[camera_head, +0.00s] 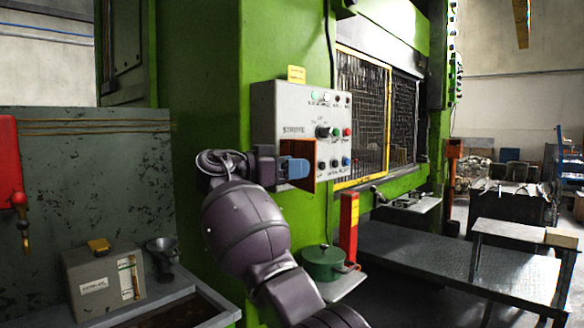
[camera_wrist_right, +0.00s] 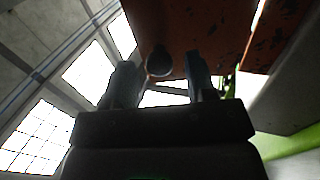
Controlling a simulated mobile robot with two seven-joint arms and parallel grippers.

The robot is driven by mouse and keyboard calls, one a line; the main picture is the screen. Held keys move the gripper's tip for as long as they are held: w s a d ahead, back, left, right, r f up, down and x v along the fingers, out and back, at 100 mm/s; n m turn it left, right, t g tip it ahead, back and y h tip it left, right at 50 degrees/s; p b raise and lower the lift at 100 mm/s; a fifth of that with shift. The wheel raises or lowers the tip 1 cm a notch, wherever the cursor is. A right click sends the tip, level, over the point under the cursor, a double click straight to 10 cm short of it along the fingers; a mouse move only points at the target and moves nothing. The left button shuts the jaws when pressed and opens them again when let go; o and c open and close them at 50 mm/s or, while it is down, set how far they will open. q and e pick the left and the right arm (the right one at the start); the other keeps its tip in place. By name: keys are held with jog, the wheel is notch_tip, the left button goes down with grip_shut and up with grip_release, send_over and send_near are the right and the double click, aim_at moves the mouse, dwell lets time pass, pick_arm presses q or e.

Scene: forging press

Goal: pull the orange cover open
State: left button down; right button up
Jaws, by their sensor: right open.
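My right gripper (camera_head: 294,168) is at the cover. In the wrist view its two fingers (camera_wrist_right: 161,75) are open, one on each side of the knob. I cannot tell whether they touch it. My left gripper is not in view.
The grey control box (camera_head: 290,105) carries several buttons and a dial. A green pot (camera_head: 322,264) stands on a small shelf below, beside a red post (camera_head: 349,228). A grey box (camera_head: 103,285) sits on the bench at left. A metal platform (camera_head: 440,255) lies at right.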

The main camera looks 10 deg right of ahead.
jog(key=b+v, duration=0.1)
jog(key=v, duration=0.9)
jog(key=shift+s+a, duration=0.15)
jog(key=shift+a, duration=0.25)
